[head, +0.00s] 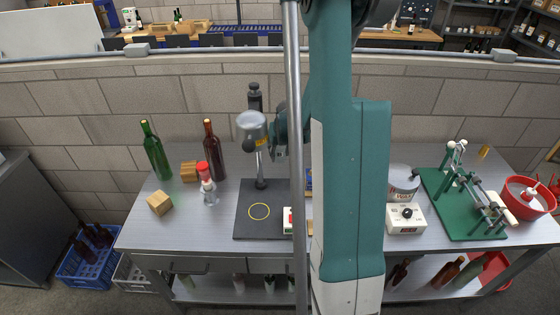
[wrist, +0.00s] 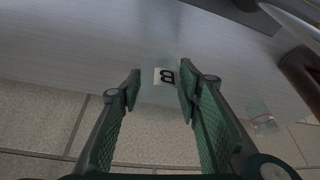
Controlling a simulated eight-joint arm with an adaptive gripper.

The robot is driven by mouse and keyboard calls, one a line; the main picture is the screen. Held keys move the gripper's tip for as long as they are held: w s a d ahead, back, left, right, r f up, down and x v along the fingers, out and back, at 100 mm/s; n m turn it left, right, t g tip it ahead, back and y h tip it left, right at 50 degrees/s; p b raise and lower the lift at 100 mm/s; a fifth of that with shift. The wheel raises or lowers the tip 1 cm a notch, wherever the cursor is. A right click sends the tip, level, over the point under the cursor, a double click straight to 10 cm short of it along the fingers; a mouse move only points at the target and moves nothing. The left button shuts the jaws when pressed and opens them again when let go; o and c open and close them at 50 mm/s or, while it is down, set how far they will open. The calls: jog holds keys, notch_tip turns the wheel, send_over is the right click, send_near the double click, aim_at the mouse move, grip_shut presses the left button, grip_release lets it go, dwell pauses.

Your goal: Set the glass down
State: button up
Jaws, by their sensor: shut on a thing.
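In the wrist view my gripper (wrist: 160,88) has its two green fingers closed on either side of a clear glass (wrist: 158,98). In the head view my gripper is mostly hidden behind the grey pole and my arm. The glass cannot be made out surely there.
The workbench (head: 180,235) carries a green bottle (head: 154,152), a brown bottle (head: 215,152), wooden blocks (head: 160,203) and a black stand base (head: 246,222) with a yellow ring. A white box (head: 405,222) and a green-based device (head: 450,210) stand right. Bare tabletop shows front left.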

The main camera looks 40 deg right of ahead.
aim_at(280, 159)
jog(key=shift+f, duration=0.15)
jog(key=shift+f, duration=2.05)
jog(key=shift+f+b, duration=0.15)
jog(key=shift+b, duration=0.15)
jog(key=o, duration=0.9)
jog(key=shift+r, duration=0.2)
jog(key=shift+p+v, duration=0.55)
jog(key=shift+v, duration=5.45)
